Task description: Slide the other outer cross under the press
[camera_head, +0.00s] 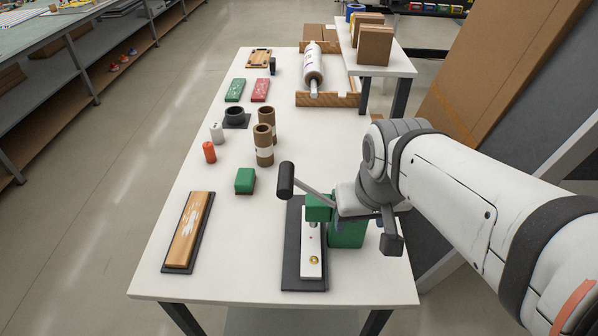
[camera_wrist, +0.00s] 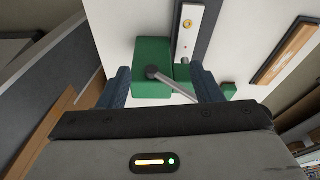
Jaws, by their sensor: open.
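The green hand press (camera_head: 347,233) stands near the front right of the table, with a lever ending in a dark knob (camera_head: 286,181). A white strip (camera_head: 312,262) lies on its dark base plate (camera_head: 292,245), partly under the green press head. The strip has a round brass piece (camera_head: 313,260) and a small reddish mark; I cannot make out crosses. Nothing is held.
A green block (camera_head: 245,181) and a wooden piece on a dark tray (camera_head: 188,230) are left of the press. The table between tray and press is clear.

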